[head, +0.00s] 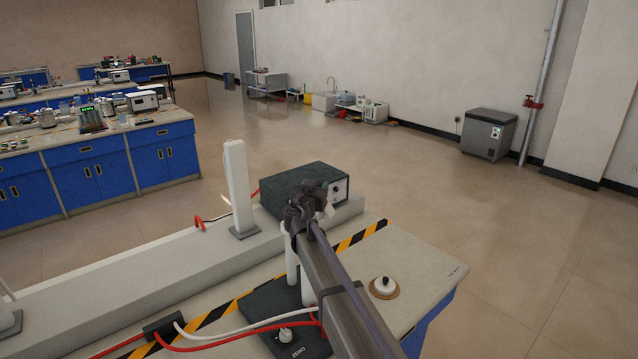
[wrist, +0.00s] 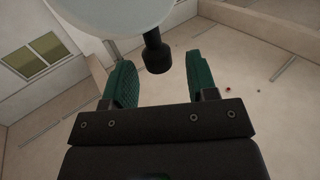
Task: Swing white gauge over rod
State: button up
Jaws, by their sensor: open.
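In the wrist view a white round disc, seemingly the white gauge (wrist: 108,14), fills the top edge and is cut off there. A black stem with a thicker end (wrist: 156,54) hangs from it. My gripper (wrist: 159,74) is open, its green pads apart, with the stem end between and just past the fingertips; I see no contact. In the head view my arm reaches to a dark wrist, and the fingers cannot be made out. Pale upright posts (head: 292,262) stand below it on a black base (head: 262,312). I cannot tell which thing is the rod.
A dark box (head: 300,187) sits behind my wrist, and a white upright (head: 238,185) stands left on the pale beam (head: 130,284). A round knob (head: 384,284) is on the bench (head: 425,262) at right. Red and white cables cross the front. Right bench top is mostly clear.

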jog(key=w, duration=0.4)
jog(key=shift+d, duration=0.35)
grip_shut()
